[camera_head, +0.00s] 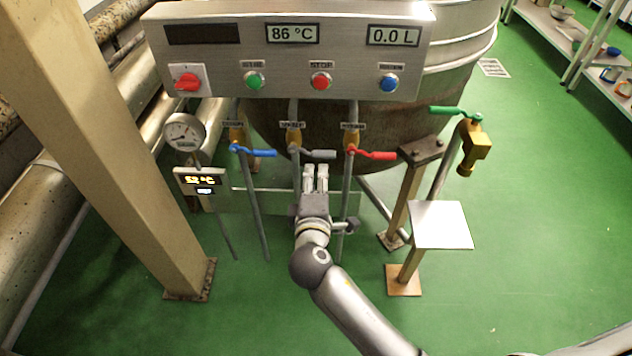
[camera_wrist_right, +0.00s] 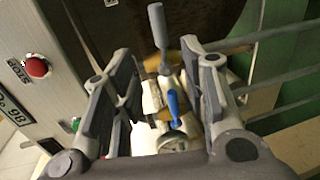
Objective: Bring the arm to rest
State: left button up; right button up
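My right arm reaches up from the bottom of the head view. Its right gripper (camera_head: 316,170) is just below the grey valve lever (camera_head: 318,154), in front of the kettle (camera_head: 270,125). In the right wrist view the two fingers of the right gripper (camera_wrist_right: 163,78) stand apart with nothing clamped between them. The grey lever (camera_wrist_right: 157,25) shows between and beyond the fingers, with the blue lever (camera_wrist_right: 174,103) farther back. I cannot tell whether a finger touches the grey lever. My left gripper is not in view.
A blue lever (camera_head: 253,151) and a red lever (camera_head: 372,154) flank the grey one. The control panel (camera_head: 290,75) reads 86 °C and 0.0 L. A green-handled tap (camera_head: 474,145) is above a white platform (camera_head: 440,225). A beige column (camera_head: 110,150) stands left. Green floor is open at right.

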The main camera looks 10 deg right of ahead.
dwell(0.3)
